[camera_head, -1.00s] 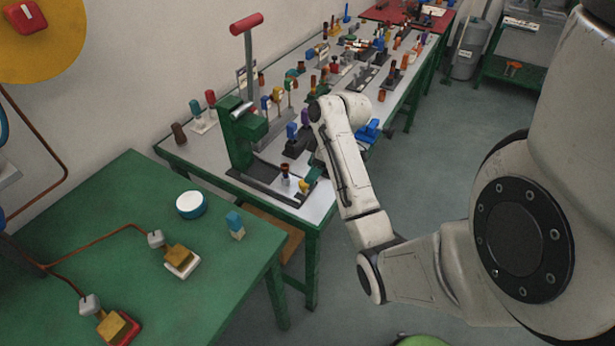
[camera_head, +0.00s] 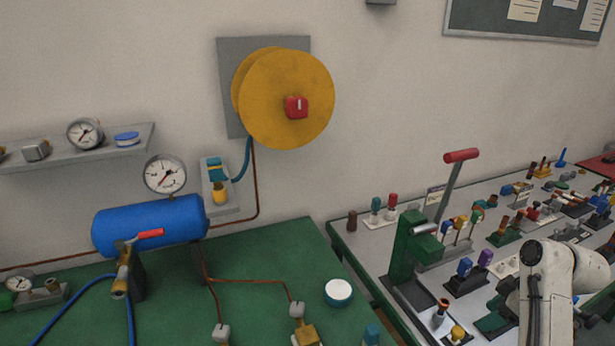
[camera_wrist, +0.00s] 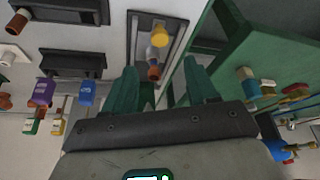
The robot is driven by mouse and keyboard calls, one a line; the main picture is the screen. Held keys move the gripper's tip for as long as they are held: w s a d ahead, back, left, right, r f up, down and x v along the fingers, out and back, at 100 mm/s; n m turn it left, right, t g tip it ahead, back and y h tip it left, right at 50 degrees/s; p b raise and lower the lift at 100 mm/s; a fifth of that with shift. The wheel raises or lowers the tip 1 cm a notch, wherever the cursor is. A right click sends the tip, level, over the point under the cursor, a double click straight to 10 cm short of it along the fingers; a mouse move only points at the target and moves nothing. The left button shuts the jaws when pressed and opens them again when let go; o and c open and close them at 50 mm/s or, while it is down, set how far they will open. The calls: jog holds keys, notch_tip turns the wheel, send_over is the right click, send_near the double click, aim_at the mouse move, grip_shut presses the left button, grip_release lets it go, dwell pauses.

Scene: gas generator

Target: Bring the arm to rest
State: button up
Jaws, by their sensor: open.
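My arm (camera_head: 547,285) shows at the lower right of the head view, white and bent, its upper link standing in front of the workbench. My gripper is hidden or out of frame there. In the wrist view my gripper (camera_wrist: 164,80) has two green fingers spread apart with nothing between them. Beyond the fingertips is a dark tray with a yellow-topped piece (camera_wrist: 160,36) and a brown-ended piece (camera_wrist: 154,72). I cannot tell how far they are from the fingers.
A grey workbench (camera_head: 352,240) holds a green lever press (camera_head: 402,245) and several small coloured tools. A green table (camera_head: 265,250) on the left bears a blue tank (camera_head: 150,222) and a round white-and-blue container (camera_head: 338,291). A yellow disc (camera_head: 290,85) hangs on the wall.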

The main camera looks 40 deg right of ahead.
jog(key=shift+m, duration=0.7)
jog(key=w+a+f, duration=0.1)
jog(key=w+a, duration=0.1)
jog(key=a, duration=0.7)
jog(key=w+a+f, duration=0.2)
jog(key=w+a, duration=0.1)
jog(key=a, duration=0.6)
jog(key=w+a+f, duration=0.2)
jog(key=w+a, duration=0.1)
jog(key=a, duration=0.6)
jog(key=shift+a, duration=0.25)
jog(key=s+a, duration=0.3)
jog(key=a, duration=0.3)
jog(key=s+d+f+m+g, duration=0.1)
jog(key=s+f+g, duration=0.2)
jog(key=s, duration=0.7)
notch_tip(320, 180, down, 2)
jog(key=shift+s+f+h, duration=0.15)
jog(key=shift+h, duration=0.25)
jog(key=shift+d, duration=0.1)
